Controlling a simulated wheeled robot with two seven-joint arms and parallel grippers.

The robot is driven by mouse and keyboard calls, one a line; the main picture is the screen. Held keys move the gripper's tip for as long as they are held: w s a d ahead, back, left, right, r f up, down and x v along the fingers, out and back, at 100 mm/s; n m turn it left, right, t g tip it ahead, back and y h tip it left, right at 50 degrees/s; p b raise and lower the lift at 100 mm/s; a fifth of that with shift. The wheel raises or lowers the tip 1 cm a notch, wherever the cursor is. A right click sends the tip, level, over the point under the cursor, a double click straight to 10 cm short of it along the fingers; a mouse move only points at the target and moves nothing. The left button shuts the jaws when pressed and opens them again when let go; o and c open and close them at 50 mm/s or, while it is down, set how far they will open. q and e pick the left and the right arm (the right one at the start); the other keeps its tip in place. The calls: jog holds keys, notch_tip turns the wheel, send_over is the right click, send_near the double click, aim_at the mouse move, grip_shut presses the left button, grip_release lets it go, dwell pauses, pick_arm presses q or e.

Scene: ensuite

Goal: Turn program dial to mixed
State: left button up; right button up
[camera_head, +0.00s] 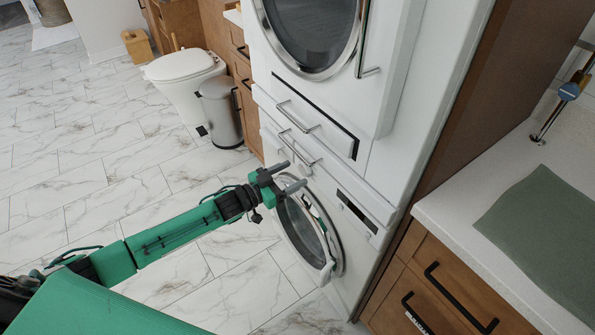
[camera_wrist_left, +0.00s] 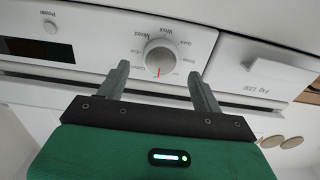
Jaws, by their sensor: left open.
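The program dial (camera_wrist_left: 161,57) is a round, light grey knob on a white control panel in the left wrist view. Its red mark points down in that picture, away from the Mixed label at the dial's upper left. My left gripper (camera_head: 296,174) is at the front of the lower washing machine (camera_head: 352,240) in the head view. In the left wrist view, the same gripper (camera_wrist_left: 158,69) is open, with its fingers on either side of the dial and apart from it. My right gripper is out of view.
A power button (camera_wrist_left: 50,27) and dark display (camera_wrist_left: 37,49) are left of the dial. A drawer front (camera_wrist_left: 262,72) is to its right. Another machine (camera_head: 310,30) is stacked above. A wooden cabinet and counter (camera_head: 450,200) stand at right. The marble floor (camera_head: 110,190) is clear at left.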

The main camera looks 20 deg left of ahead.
aim_at(305, 169)
pick_arm(q)
jog(key=shift+x, duration=1.45)
jog(key=c, duration=1)
